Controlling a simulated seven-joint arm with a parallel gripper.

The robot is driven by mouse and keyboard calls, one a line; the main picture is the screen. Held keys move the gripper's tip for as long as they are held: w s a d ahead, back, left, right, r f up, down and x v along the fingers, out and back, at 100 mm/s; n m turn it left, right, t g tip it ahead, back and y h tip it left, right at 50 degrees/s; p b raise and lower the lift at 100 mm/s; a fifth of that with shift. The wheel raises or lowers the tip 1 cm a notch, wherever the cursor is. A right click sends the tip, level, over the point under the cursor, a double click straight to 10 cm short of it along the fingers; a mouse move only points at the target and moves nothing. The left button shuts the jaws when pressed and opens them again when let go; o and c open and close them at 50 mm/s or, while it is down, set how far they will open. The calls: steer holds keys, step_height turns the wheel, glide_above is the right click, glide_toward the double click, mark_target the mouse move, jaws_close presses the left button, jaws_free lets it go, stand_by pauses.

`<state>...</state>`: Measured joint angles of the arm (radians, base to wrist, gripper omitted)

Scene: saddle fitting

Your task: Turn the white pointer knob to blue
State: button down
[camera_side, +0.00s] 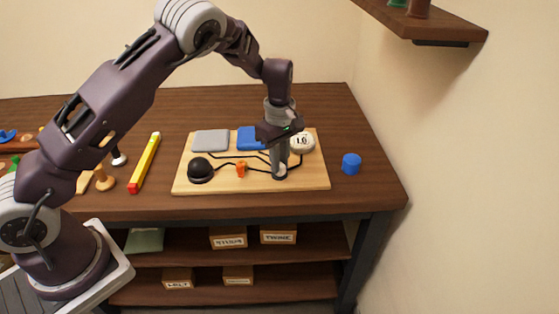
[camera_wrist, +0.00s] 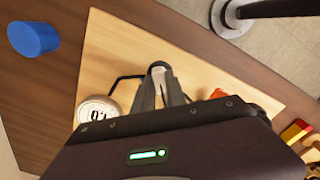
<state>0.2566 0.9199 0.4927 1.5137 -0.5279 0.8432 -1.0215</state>
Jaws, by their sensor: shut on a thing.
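My gripper (camera_side: 279,172) points straight down over the front right part of the wooden board (camera_side: 210,185). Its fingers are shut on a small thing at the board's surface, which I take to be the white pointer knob. In the wrist view the fingertips (camera_wrist: 160,80) close around it, and a pale edge shows at their tips. The fingers hide most of the knob, and I cannot tell which way its pointer faces. A blue square pad (camera_side: 250,138) lies behind the gripper. A grey square pad (camera_side: 210,141) is to its left.
A round white dial with dark marks (camera_side: 302,142) sits close behind and right of my gripper. A black dome (camera_side: 200,170) and an orange piece (camera_side: 241,169) are left on the board. A blue cylinder (camera_side: 351,164) stands off the board at right. Black lines cross the board.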

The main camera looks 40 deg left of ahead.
steer(key=m, duration=0.3)
steer(key=shift+m, duration=0.3)
steer(key=m, duration=0.4)
steer(key=shift+m, duration=0.3)
steer(key=m, duration=0.3)
steer(key=shift+m, duration=2.1)
steer(key=c, duration=1.4)
jaws_free()
steer(key=shift+o, duration=0.2)
step_height(320, 180, up, 7)
steer(key=shift+r, duration=0.1)
